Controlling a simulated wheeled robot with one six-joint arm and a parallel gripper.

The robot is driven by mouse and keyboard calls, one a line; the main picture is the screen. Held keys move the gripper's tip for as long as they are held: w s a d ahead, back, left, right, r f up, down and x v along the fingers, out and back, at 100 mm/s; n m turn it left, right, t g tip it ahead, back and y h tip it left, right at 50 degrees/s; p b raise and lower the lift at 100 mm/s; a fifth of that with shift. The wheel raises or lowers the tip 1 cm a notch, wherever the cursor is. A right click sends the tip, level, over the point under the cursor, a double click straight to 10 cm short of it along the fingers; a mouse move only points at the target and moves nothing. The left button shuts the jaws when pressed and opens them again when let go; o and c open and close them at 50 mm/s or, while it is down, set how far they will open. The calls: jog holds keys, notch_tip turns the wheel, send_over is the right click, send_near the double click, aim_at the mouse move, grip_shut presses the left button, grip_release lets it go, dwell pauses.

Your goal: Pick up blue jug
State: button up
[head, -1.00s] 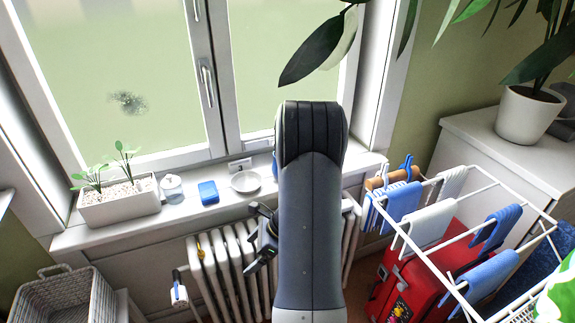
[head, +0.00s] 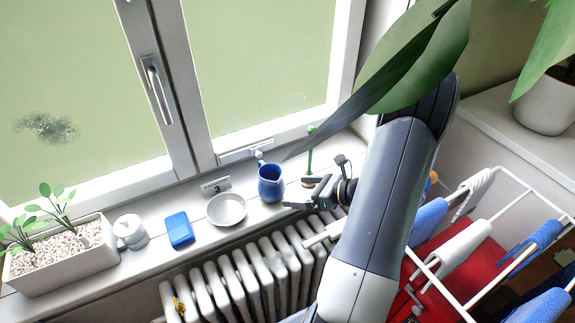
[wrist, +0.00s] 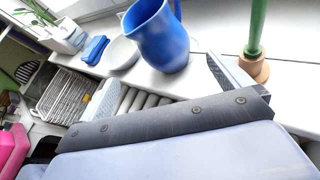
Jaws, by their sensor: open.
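The blue jug (head: 270,183) stands upright on the white window sill, between a white bowl and a green-stemmed item. In the wrist view the jug (wrist: 160,38) is close, just beyond and between the two fingers. The gripper also shows in the wrist view (wrist: 165,85). No contact with the jug is visible.
The white bowl (head: 227,209), blue box (head: 179,229), white lidded pot (head: 130,231) and planter (head: 62,257) line the sill to the left. A green stem in a small brown base (head: 309,160) stands close behind my gripper. A radiator (head: 240,265) is below; a drying rack (head: 490,245) stands right.

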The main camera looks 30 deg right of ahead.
aim_at(282, 188)
jog(key=x, duration=0.5)
jog(key=shift+w+d+p, duration=0.15)
jog(key=shift+w+p, duration=0.15)
jog(key=shift+p, duration=0.05)
jog(key=shift+w+a+f+p, duration=0.15)
jog(key=shift+w+a+p, duration=0.2)
jog(key=shift+w, duration=0.1)
jog(key=p+x, duration=0.1)
jog(key=x, duration=0.3)
jog(key=shift+w, duration=0.2)
jog(key=c, duration=1.4)
jog(key=shift+o, duration=0.2)
jog(key=shift+r, duration=0.2)
